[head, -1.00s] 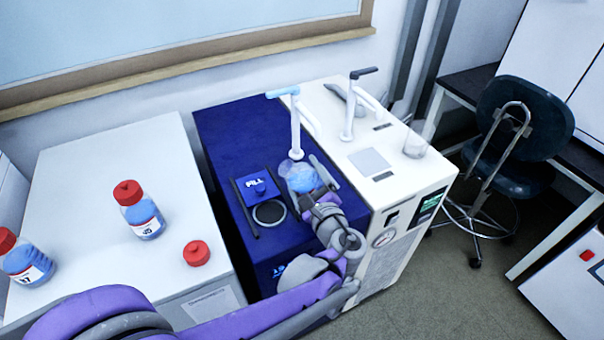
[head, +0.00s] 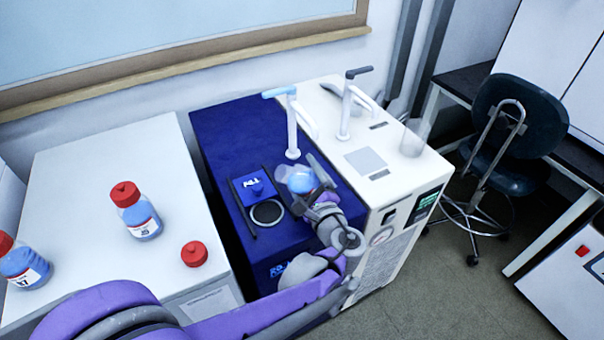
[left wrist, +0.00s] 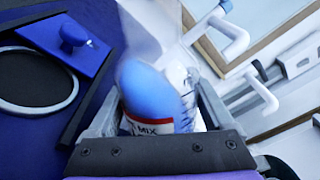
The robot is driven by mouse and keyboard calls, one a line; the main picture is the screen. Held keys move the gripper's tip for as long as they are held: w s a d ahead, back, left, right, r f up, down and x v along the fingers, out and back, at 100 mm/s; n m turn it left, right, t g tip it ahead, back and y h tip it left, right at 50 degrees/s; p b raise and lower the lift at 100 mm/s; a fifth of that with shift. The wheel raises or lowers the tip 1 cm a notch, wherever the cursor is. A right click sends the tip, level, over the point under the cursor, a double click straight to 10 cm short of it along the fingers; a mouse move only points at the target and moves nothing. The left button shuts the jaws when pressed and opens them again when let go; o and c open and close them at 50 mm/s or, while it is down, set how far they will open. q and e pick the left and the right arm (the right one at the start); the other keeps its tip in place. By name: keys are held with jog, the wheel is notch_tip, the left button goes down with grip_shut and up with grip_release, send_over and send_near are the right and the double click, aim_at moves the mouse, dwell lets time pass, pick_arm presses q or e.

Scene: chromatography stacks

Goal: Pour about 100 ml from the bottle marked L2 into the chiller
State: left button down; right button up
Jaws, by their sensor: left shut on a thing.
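My left gripper (head: 314,188) is shut on an uncapped clear bottle (head: 299,181) of blue liquid. The bottle is tilted, its clear mouth end pointing left over the blue chiller's top (head: 228,135). In the left wrist view the bottle (left wrist: 150,95) sits between the fingers; part of its label reads "MIX", and I cannot read L2. The chiller's round fill opening (head: 267,213) lies left of and below the bottle in the head view. The square blue fill lid (head: 254,186) lies behind the opening. No liquid stream is visible. My right gripper is out of view.
Two red-capped bottles of blue liquid, one near the middle (head: 137,213) and one at far left (head: 24,265), stand on the white bench (head: 95,170). A loose red cap (head: 194,254) lies there. A beaker (head: 413,138) stands on the white unit right of the chiller's tap (head: 291,125).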

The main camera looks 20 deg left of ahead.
pick_arm(q)
jog(key=shift+w+f+n, duration=0.1)
jog(key=shift+n, duration=0.4)
jog(key=shift+d+f+n, duration=0.1)
jog(key=shift+f+n, duration=0.05)
jog(key=shift+n, duration=0.45)
jog(key=shift+n, duration=0.5)
